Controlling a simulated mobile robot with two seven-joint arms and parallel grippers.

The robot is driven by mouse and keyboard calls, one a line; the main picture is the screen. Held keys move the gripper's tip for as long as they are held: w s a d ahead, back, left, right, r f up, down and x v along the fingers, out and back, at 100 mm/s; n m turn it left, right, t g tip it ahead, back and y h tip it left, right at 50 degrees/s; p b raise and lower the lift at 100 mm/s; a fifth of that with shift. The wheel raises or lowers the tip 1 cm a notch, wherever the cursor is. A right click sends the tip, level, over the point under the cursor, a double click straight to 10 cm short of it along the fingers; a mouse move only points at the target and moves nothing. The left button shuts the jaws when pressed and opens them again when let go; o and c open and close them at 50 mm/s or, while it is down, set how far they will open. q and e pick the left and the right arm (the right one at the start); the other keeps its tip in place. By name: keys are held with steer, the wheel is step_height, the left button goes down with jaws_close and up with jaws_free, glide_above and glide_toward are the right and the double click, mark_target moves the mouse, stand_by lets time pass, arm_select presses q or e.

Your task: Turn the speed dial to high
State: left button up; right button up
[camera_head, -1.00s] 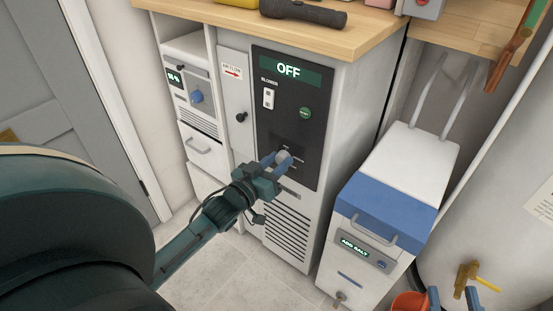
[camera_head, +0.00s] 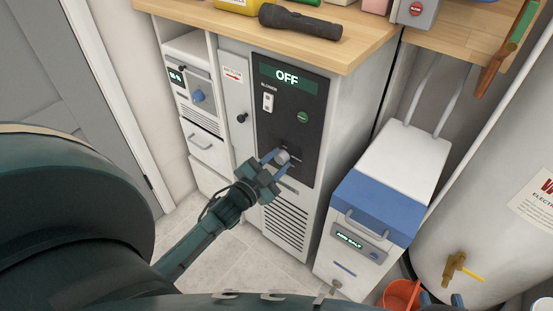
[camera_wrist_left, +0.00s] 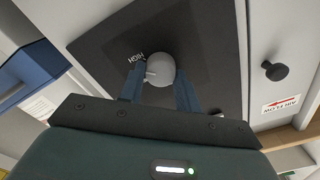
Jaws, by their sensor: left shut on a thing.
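The speed dial, a round grey knob (camera_head: 283,157), sits low on the black control panel (camera_head: 270,125) of the white cabinet. In the left wrist view the dial (camera_wrist_left: 163,66) has a small pale pointer on its left side, with the word HIGH printed to its upper left. My left gripper (camera_head: 275,158) is shut on the dial, one blue finger on each side; its fingers also show in the left wrist view (camera_wrist_left: 160,88). The panel's display (camera_head: 288,76) reads OFF.
A green button (camera_head: 303,117) and white switch (camera_head: 268,102) are above the dial. A black knob (camera_head: 241,118) is left of the panel. A white and blue salt unit (camera_head: 375,205) stands right. A flashlight (camera_head: 300,20) lies on the wooden counter (camera_head: 220,30). An orange bucket (camera_head: 400,296) is at bottom right.

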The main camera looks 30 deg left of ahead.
arm_select(q)
steer(key=shift+m, duration=1.1)
arm_select(e)
steer(key=shift+s, duration=0.1)
arm_select(q)
steer(key=o, duration=1)
steer(key=shift+s, duration=0.1)
steer(key=shift+s+a+p, duration=0.15)
steer(key=shift+s+p, duration=0.25)
steer(key=shift+s, duration=1.75)
steer(key=shift+s+a+p, duration=0.2)
steer(key=shift+s+p, duration=0.2)
steer(key=shift+s, duration=1.75)
steer(key=shift+s+a+p, duration=0.15)
steer(key=shift+s+p, duration=0.25)
steer(key=shift+s, duration=1.75)
arm_select(e)
steer(key=shift+s+d+r+m+g+h, duration=0.3)
steer(key=shift+s+d+r+m+g, duration=0.1)
steer(key=shift+r+m, duration=0.15)
arm_select(q)
steer(key=shift+s, duration=0.1)
arm_select(e)
steer(key=shift+a, duration=0.1)
